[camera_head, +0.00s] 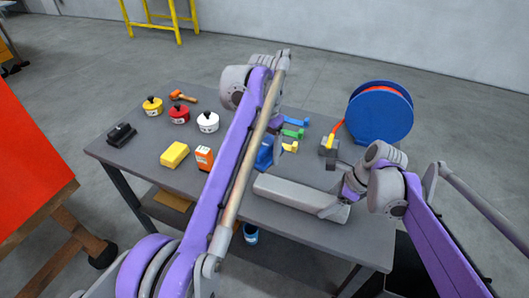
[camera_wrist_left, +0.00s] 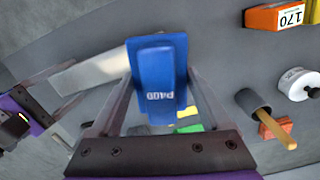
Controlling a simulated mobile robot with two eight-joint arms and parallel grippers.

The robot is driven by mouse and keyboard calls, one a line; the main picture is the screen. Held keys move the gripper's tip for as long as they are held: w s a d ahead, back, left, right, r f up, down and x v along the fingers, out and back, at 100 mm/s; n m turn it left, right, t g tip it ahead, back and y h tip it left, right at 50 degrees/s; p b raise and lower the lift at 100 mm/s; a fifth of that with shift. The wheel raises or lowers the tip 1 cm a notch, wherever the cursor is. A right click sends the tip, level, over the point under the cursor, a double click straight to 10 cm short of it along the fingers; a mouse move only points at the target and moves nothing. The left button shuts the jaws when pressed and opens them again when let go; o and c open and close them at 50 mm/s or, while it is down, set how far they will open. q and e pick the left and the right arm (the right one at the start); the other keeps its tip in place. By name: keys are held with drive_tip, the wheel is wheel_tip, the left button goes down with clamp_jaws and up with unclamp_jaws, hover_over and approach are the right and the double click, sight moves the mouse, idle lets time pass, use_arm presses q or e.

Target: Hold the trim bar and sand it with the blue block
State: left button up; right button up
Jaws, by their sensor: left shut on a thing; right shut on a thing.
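The trim bar (camera_head: 298,195) is a long light grey bar lying low over the near right part of the table; I cannot tell if it touches the tabletop. My right gripper (camera_head: 346,192) is shut on it near its right end. The bar (camera_wrist_left: 95,72) also shows in the left wrist view, left of the blue block. The blue block (camera_wrist_left: 158,72), marked P400, is between the fingers of my left gripper (camera_wrist_left: 155,95), which is shut on it. In the head view the block (camera_head: 264,157) is just behind the bar's left end, apart from it, partly hidden by my left arm.
A blue hose reel (camera_head: 370,125) stands at the right.

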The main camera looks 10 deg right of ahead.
idle(0.3)
drive_tip(key=o, duration=1)
drive_tip(key=shift+o, duration=0.2)
drive_tip(key=v, duration=1.2)
